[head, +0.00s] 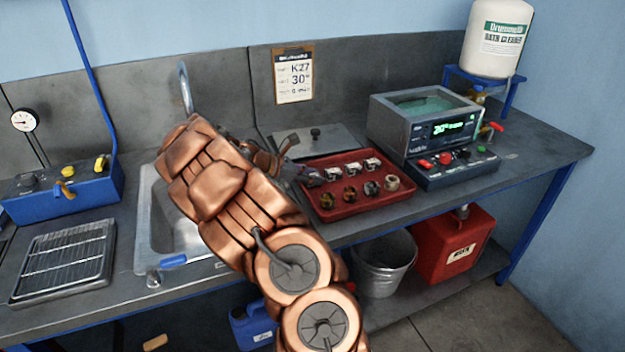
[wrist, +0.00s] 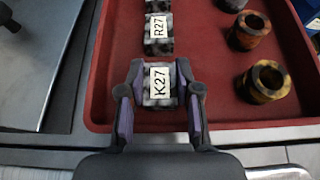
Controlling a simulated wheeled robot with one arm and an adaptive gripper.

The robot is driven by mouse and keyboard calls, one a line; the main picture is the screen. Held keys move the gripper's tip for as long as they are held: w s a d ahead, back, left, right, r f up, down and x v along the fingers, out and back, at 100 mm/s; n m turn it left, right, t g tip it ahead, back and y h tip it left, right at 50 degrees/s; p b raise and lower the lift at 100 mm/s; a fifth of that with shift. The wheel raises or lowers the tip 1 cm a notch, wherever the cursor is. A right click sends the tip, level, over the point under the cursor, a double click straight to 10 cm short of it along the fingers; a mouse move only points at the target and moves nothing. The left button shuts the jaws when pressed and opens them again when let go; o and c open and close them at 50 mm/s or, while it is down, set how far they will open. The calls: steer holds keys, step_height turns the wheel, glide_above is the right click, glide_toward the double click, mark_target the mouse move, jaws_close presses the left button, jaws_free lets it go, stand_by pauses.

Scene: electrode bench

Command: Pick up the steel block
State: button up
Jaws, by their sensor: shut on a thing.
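A block with a white label reading K27 (wrist: 159,84) sits between the two fingers of my gripper (wrist: 158,95) in the wrist view. The fingers are shut on its sides. It is over the near end of the red tray (wrist: 222,138); I cannot tell whether it still touches the tray floor. In the head view my gripper (head: 309,176) reaches over the left end of the red tray (head: 345,211) and largely hides the held block. A similar block labelled R27 (wrist: 158,34) stands just beyond it in the wrist view.
Other labelled blocks (head: 352,168) stand in a row in the tray, with several ring-shaped pieces (head: 349,195) beside them. A sign (head: 294,75) on the back wall reads K27. A bench instrument (head: 430,125) stands right of the tray, a sink (head: 165,225) to the left.

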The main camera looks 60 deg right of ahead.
jaws_close()
steer(key=shift+r, duration=0.15)
